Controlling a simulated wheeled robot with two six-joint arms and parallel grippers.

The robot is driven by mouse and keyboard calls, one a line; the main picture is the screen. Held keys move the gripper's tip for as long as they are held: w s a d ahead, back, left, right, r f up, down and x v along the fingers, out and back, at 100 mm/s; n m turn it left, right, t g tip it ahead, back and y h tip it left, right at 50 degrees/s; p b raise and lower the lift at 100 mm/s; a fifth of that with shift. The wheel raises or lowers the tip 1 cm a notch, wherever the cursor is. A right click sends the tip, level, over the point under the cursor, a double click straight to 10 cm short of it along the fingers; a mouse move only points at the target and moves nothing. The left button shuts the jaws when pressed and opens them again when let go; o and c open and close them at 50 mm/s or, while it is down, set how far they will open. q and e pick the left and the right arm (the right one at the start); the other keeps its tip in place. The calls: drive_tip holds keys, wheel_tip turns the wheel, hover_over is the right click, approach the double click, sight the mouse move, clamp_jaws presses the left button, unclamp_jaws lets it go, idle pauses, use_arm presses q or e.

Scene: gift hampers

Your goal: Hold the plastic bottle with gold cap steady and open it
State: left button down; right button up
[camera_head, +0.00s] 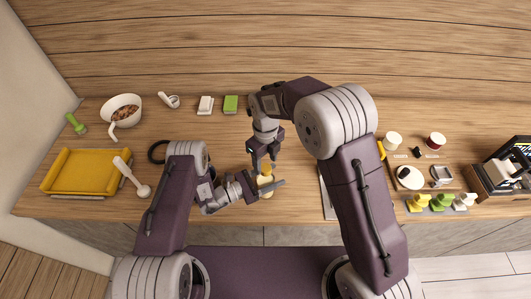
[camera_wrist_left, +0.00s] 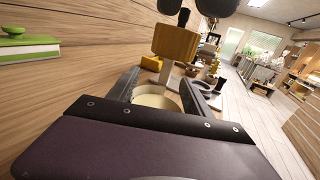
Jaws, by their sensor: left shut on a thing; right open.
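The plastic bottle (camera_head: 265,181) is cream-coloured with a gold cap (camera_head: 267,169) and stands near the front edge of the counter. In the left wrist view its pale body (camera_wrist_left: 158,98) is between the fingers, with the gold cap (camera_wrist_left: 175,45) above on a pale neck. My left gripper (camera_head: 264,188) is shut on the bottle's body from the left. My right gripper (camera_head: 265,164) is open and points down at the cap from above. I cannot tell whether its fingers touch the cap.
A yellow tray (camera_head: 88,172), a white bowl (camera_head: 121,108) and a pale mallet-like tool (camera_head: 132,177) lie to the left. Jars, stamps and a dark rack (camera_head: 510,165) stand to the right.

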sight(265, 167)
wheel_tip(265, 167, down, 3)
drive_tip(key=shift+f, duration=0.15)
